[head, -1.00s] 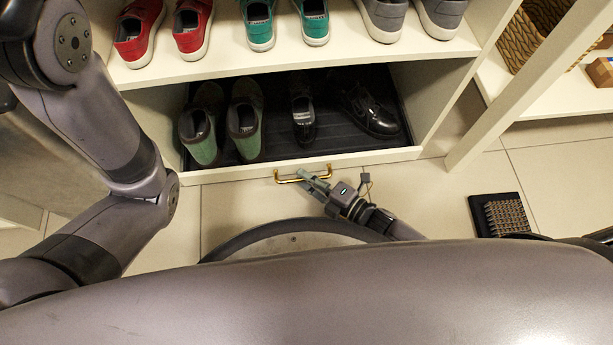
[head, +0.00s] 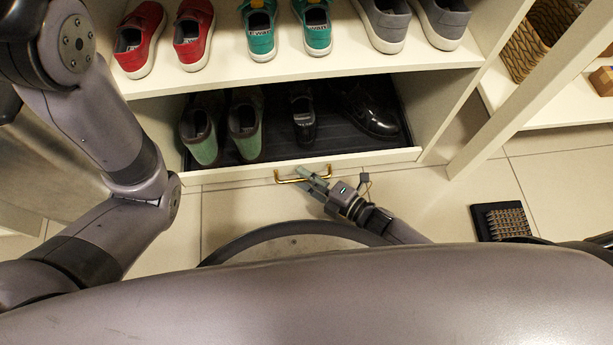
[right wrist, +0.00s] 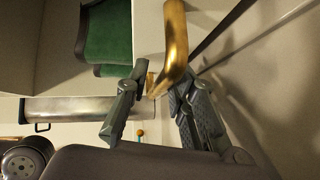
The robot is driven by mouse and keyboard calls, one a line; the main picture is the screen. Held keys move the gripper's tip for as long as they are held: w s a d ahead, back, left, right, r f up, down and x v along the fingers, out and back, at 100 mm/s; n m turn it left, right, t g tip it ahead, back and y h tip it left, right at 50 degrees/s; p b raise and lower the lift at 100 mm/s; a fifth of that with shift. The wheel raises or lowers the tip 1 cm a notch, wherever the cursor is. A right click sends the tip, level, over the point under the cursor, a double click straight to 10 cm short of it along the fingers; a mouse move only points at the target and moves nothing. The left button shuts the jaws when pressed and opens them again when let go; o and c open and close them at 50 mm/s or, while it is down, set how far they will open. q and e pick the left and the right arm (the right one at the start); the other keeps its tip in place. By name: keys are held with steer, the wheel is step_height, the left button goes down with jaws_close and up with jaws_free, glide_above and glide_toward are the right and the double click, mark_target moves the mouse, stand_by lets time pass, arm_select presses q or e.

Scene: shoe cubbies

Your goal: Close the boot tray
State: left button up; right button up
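The boot tray is a dark, low pull-out tray (head: 270,150) with a cream front, partly out from under the lowest shelf. It holds green boots (head: 203,147) and black shoes (head: 372,117); the shelf hides their back parts. A brass handle (head: 303,178) is on its front, and it also shows in the right wrist view (right wrist: 175,40). My right gripper (head: 311,181) is at the handle. Its two fingers (right wrist: 160,82) are apart, with the handle's bar at their tips; firm contact is unclear. My left arm is at the left, its gripper out of view.
Red shoes (head: 192,35), teal shoes (head: 262,30) and grey shoes (head: 383,25) stand on the shelf (head: 300,75) above. A wicker basket (head: 533,45) is at the upper right. A dark bristled mat (head: 502,222) lies on the tiled floor at the right.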

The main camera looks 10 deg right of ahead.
steer(key=shift+o, duration=0.2)
steer(key=shift+w+d+r, duration=0.15)
steer(key=shift+w+d, duration=0.05)
steer(key=shift+w, duration=0.15)
steer(key=v, duration=1.2)
steer(key=shift+s+a, duration=0.2)
steer(key=shift+s, duration=0.1)
